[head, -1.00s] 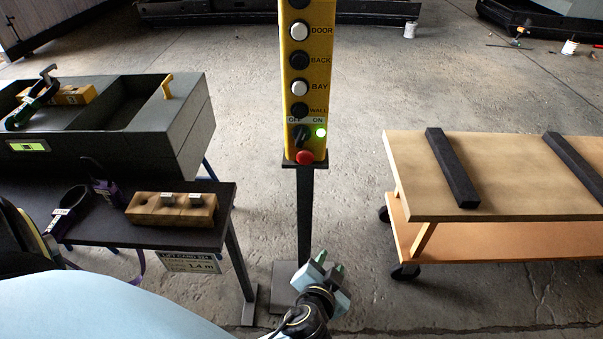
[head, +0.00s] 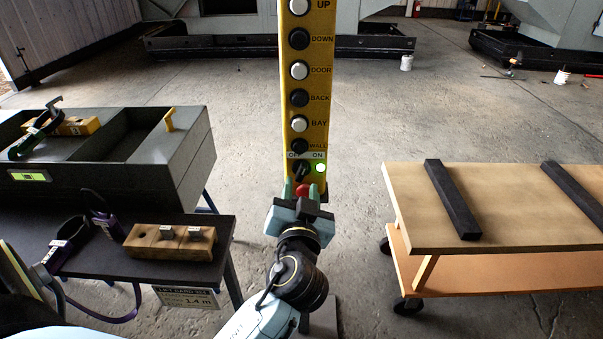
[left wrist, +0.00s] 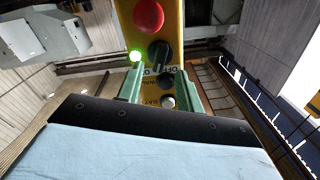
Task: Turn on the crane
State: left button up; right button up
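The yellow crane control box (head: 306,100) stands upright on a post in the middle of the head view. Its dark OFF/ON knob (head: 302,172) sits near the bottom, appearing tilted towards ON, and the green lamp (head: 320,168) beside it is lit. Below is a red button (head: 303,189), partly hidden by my left gripper (head: 304,190). In the left wrist view the box appears upside down, with the knob (left wrist: 160,52) and red button (left wrist: 148,16) ahead of the fingers. My left gripper's green fingers (left wrist: 161,88) are apart with nothing held. My right gripper is out of view.
A wooden cart (head: 400,215) with dark bars stands at right.

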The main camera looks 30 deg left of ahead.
aim_at(302, 176)
pick_arm(q)
jog(key=shift+x, duration=2.25)
jog(key=shift+c, duration=0.2)
grip_shut()
